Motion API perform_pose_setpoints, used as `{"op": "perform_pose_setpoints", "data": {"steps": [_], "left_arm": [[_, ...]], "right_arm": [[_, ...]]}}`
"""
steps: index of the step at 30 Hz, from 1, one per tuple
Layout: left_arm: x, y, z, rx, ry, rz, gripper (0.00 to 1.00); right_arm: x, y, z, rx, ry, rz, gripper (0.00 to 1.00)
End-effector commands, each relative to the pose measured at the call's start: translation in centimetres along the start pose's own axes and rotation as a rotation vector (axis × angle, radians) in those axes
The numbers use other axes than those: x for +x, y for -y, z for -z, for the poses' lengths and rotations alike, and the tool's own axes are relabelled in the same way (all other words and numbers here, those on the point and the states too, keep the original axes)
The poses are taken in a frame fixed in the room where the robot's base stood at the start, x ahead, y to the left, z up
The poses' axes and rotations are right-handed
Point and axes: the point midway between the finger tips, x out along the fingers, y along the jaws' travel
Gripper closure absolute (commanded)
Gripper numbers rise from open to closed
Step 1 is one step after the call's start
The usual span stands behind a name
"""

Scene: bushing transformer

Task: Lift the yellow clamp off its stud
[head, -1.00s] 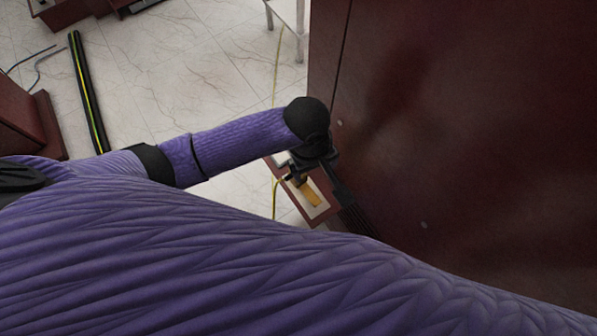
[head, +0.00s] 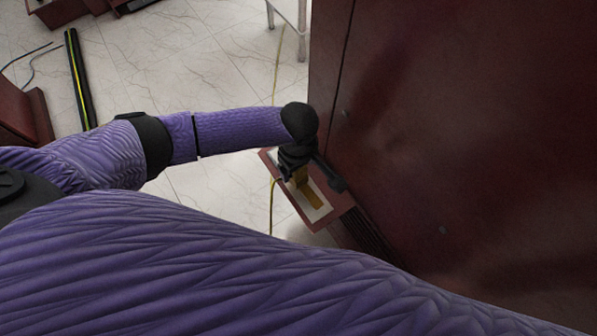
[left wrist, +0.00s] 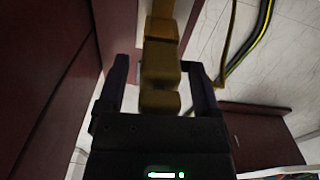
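The yellow clamp (head: 312,196) shows in the head view on the pale top of a small dark red base (head: 345,208), partly hidden by my left gripper (head: 298,176). In the left wrist view, the yellow clamp (left wrist: 160,62) is a column of dull yellow blocks running between the fingers of my left gripper (left wrist: 160,75). The fingers are apart, one on each side of the yellow blocks, with gaps showing beside them. The stud is not distinguishable. My right gripper is not in view.
A tall dark red cabinet wall (head: 450,130) stands close on the right of the gripper. A yellow cable (head: 272,205) runs on the floor beside the base. A black tube with a yellow stripe (head: 78,80) lies further left. Pale tiled floor (head: 200,60) is open between.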

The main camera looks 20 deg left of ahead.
Motion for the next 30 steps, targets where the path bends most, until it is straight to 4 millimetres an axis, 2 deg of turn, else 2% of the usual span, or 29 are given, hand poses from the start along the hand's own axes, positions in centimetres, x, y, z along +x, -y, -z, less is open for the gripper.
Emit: {"op": "perform_pose_setpoints", "data": {"steps": [1,2,11,17,20,27,30], "left_arm": [[0.0,0.0,0.0,0.000,0.000,0.000,0.30],[0.0,0.0,0.0,0.000,0.000,0.000,0.36],[0.0,0.0,0.0,0.001,0.001,0.000,1.00],[-0.1,0.0,0.0,0.001,0.001,-0.001,1.00],[-0.8,0.0,0.0,0.001,0.000,-0.002,1.00],[-7.4,-0.1,0.0,0.001,0.000,-0.005,1.00],[-9.3,-0.1,0.0,0.001,0.000,-0.005,1.00]], "right_arm": [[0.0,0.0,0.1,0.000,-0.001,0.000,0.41],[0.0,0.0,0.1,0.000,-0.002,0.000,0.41],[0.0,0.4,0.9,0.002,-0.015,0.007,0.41],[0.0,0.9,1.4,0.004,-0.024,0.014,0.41],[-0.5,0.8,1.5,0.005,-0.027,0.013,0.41],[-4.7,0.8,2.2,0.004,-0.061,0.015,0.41],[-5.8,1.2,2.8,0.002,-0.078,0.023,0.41]]}}
